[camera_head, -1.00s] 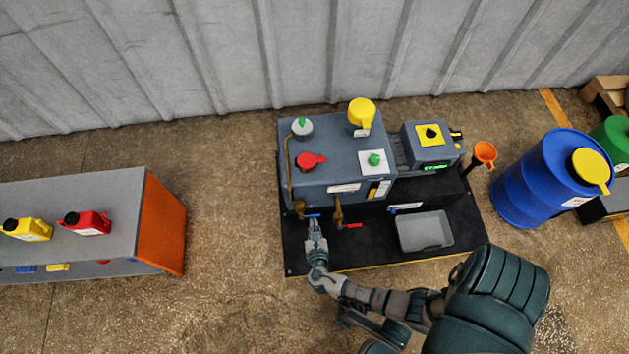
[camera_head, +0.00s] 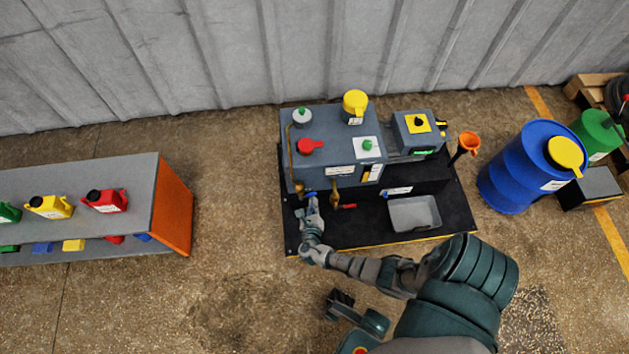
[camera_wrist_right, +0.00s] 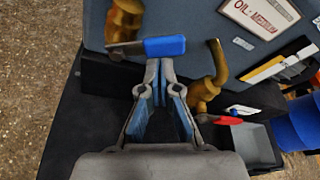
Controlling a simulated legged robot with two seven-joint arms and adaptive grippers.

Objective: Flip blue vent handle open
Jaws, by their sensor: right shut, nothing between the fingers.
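The blue vent handle (camera_head: 309,194) sits on a brass valve at the front left of the grey machine (camera_head: 330,165). In the wrist view the blue handle (camera_wrist_right: 165,46) points to the right from its brass valve (camera_wrist_right: 124,22), roughly level in the picture. My right gripper (camera_head: 313,203) is at the handle. In the wrist view its fingertips (camera_wrist_right: 160,66) are together and empty, just below the blue grip. I cannot tell whether they touch it. My left gripper is not in view.
A second brass valve (camera_wrist_right: 207,88) with a red handle (camera_wrist_right: 229,120) stands close to the right of my gripper. A grey tray (camera_head: 414,213) lies on the black base. A blue drum (camera_head: 515,180) stands at right.

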